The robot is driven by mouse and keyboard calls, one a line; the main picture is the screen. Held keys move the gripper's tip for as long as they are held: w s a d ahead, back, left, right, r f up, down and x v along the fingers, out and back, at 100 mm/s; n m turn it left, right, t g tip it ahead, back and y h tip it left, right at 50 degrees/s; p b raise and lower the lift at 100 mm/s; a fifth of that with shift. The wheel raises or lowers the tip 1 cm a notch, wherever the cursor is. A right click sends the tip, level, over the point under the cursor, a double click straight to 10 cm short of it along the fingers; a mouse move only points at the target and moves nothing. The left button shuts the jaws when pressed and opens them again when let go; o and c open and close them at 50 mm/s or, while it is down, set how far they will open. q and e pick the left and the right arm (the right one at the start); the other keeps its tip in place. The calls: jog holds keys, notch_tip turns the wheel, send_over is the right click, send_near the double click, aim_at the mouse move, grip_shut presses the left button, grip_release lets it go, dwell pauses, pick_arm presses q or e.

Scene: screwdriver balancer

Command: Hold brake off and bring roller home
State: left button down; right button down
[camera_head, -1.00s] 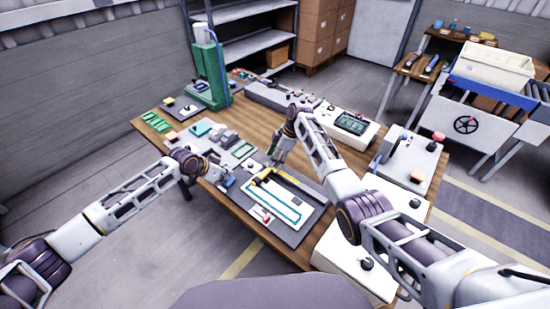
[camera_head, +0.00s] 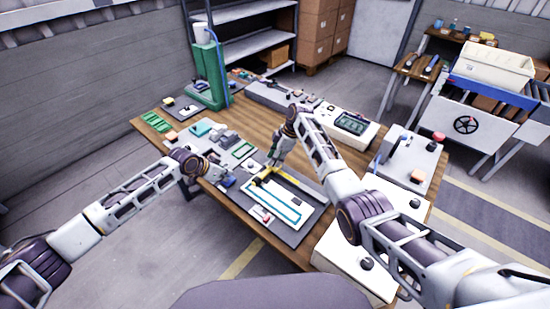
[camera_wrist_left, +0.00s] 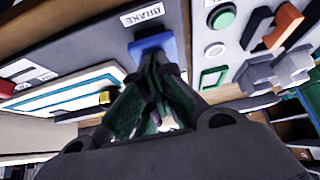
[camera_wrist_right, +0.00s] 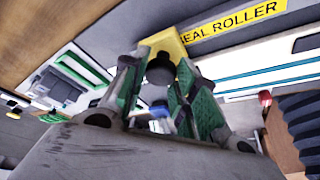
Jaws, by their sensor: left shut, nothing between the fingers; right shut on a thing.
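The blue brake pad (camera_wrist_left: 153,45) sits beside its BRAKE label in the left wrist view. My left gripper (camera_wrist_left: 158,68) is shut and empty, its fingertips on or right at the pad; how far the pad is pressed is hidden. The yellow roller carriage (camera_wrist_right: 164,43), its bar labelled "EAL ROLLER" in the visible part, shows in the right wrist view. My right gripper (camera_wrist_right: 158,85) is shut on the carriage's dark round knob (camera_wrist_right: 160,68). In the head view, the carriage (camera_head: 262,180) lies at the far left end of the teal-bordered white bed (camera_head: 272,207).
A small red-tipped part (camera_wrist_right: 265,97) stands near the bed. A green press (camera_head: 208,75) stands at the back left of the wooden table (camera_head: 240,220). Small parts crowd the table left of the bed.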

pick_arm(q)
jog(key=shift+f, duration=0.1)
pick_arm(e)
jog(key=shift+d, duration=0.1)
jog(key=s+d, duration=1.5)
jog(key=shift+s+d, duration=0.25)
jog(key=shift+d, duration=0.05)
pick_arm(q)
jog(key=shift+a+f, duration=0.1)
jog(key=shift+a, duration=0.05)
pick_arm(e)
jog(key=shift+s+d, duration=0.1)
dwell(0.3)
jog(key=c, duration=1.5)
grip_release()
pick_arm(q)
jog(key=shift+s, duration=0.1)
pick_arm(e)
jog(key=o, duration=0.4)
jog(key=shift+s+d, duration=0.1)
jog(key=shift+s, duration=0.05)
pick_arm(q)
jog(key=shift+d, duration=0.2)
jog(key=shift+a, duration=0.1)
pick_arm(e)
jog(key=shift+v, duration=5.95)
